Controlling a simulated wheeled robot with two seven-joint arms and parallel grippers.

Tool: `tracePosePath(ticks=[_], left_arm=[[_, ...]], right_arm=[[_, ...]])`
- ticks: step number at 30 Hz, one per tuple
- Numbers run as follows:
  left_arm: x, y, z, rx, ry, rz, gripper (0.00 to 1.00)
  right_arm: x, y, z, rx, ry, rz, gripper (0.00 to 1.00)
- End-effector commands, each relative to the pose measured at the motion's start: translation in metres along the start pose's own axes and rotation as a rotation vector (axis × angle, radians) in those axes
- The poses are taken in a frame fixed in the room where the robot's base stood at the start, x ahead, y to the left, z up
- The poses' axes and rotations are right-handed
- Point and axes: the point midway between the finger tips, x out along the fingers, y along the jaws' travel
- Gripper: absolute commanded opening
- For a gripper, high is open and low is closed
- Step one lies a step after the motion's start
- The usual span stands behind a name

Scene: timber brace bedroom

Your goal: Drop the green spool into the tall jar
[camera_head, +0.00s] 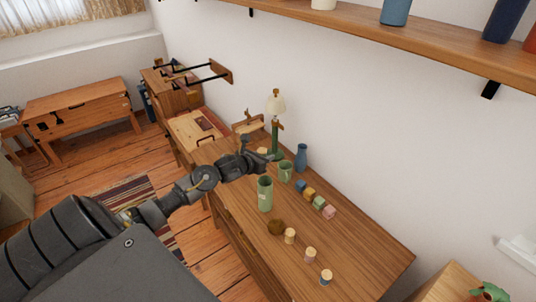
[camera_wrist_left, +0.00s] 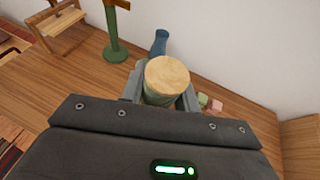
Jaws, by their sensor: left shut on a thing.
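My left gripper (camera_head: 264,155) is shut on the green spool, above the table near the lamp. In the left wrist view the green spool (camera_wrist_left: 167,79) shows its pale wooden top and a strip of greenish side between the fingers (camera_wrist_left: 163,92). In the head view its wooden top (camera_head: 262,150) peeks out by the gripper. I cannot make out the jar in the wrist view. My right gripper is not in view.
A green mug (camera_head: 285,172), a blue vase (camera_head: 301,158) and a green lamp (camera_head: 275,136) stand close to the gripper. Several coloured cubes (camera_head: 309,194) line the wall side. A brown round thing (camera_head: 276,227) and several spools (camera_head: 310,254) lie nearer. The table's right end is clear.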

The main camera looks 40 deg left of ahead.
Motion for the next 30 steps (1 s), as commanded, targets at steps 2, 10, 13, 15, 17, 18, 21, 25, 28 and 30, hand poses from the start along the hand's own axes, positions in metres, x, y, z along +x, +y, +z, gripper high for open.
tracePosePath(ticks=[2,10,13,15,17,18,21,25,28,30], left_arm=[[0.002,0.003,-0.010,-0.002,0.001,0.004,0.10],[0.015,0.002,-0.039,-0.003,0.001,0.003,0.10],[0.018,0.001,-0.046,-0.001,0.001,0.002,0.10],[0.020,0.001,-0.050,-0.001,0.001,0.002,0.10],[0.021,0.001,-0.052,-0.001,0.001,0.002,0.10],[0.021,0.001,-0.053,0.000,0.001,0.002,0.10],[0.022,0.001,-0.054,0.001,0.001,0.002,0.10],[0.021,0.001,-0.053,0.001,0.001,0.002,0.10],[0.022,0.001,-0.053,0.001,0.001,0.001,0.34],[0.022,0.001,-0.053,0.001,0.001,0.001,0.43]], right_arm=[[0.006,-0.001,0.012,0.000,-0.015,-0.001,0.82],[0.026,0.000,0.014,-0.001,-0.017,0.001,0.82],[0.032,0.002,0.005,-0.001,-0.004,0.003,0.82],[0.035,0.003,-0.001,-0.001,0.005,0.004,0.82],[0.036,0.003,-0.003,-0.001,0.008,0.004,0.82],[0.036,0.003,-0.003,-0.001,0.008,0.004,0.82],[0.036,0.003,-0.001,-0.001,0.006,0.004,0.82],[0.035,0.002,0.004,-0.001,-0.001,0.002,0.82],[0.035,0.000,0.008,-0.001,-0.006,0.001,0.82],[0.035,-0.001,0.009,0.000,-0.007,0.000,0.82]])
